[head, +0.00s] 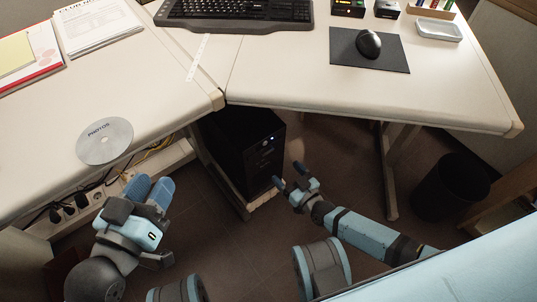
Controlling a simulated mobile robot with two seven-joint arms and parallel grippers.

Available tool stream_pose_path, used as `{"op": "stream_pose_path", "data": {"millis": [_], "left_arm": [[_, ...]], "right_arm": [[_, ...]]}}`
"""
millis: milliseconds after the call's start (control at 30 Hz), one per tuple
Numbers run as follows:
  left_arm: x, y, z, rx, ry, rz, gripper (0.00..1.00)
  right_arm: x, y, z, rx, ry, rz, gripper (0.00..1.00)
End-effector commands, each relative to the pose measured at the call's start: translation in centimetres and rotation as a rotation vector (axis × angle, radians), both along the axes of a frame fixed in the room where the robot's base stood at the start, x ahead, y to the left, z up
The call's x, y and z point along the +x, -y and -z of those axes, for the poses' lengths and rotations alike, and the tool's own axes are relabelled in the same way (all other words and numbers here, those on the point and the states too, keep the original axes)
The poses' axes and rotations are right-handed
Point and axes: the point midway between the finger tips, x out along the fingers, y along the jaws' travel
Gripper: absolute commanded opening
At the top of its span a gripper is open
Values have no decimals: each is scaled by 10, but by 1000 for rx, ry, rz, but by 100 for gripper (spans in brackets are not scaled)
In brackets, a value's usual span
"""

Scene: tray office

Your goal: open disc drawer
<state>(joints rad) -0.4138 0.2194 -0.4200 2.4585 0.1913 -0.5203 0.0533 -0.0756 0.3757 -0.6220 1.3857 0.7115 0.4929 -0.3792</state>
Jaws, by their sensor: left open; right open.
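A black computer tower (240,150) stands under the desk near the middle of the head view. Its front has a small lit spot, and I cannot make out an open disc drawer on it. A silver disc marked PHOTOS (105,141) lies at the front edge of the left desk. My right gripper (287,176) is open and empty, close to the tower's right front side. I cannot tell whether it touches the tower. My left gripper (151,190) is open and empty, below the disc and in front of the desk edge.
The desk (285,75) holds a keyboard (240,10), a mouse (369,44) on a dark pad (390,58), and papers at left. Cables and a power strip (90,205) run under the left desk. A dark bin (450,187) stands at right.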

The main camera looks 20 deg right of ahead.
Motion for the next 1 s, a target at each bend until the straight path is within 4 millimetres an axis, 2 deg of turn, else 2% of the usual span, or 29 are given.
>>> {"op": "stream_pose_path", "data": {"millis": [33, 67, 200, 400, 600, 867, 900, 1000], "left_arm": [[0, 0, 10, 9, -13, 6, 43], [1, 0, 11, 15, -10, 7, 43], [6, -3, 12, 50, 44, 7, 43], [13, -7, 9, 92, 117, 3, 43], [16, -9, 6, 110, 151, 0, 43], [16, -9, 5, 113, 154, 0, 43], [16, -9, 5, 112, 153, 0, 43], [16, -9, 5, 112, 153, 1, 43]], "right_arm": [[13, -5, 3, 1, 5, 0, 79], [19, -7, 3, 2, 5, 0, 79], [47, -17, 3, 0, 4, 0, 79], [76, -28, 2, 0, 3, 0, 79], [88, -32, 0, 1, 2, 0, 79], [89, -33, 0, 0, 1, 0, 79], [89, -33, 0, 0, 1, 0, 74], [89, -33, 0, 0, 1, 0, 51]]}}
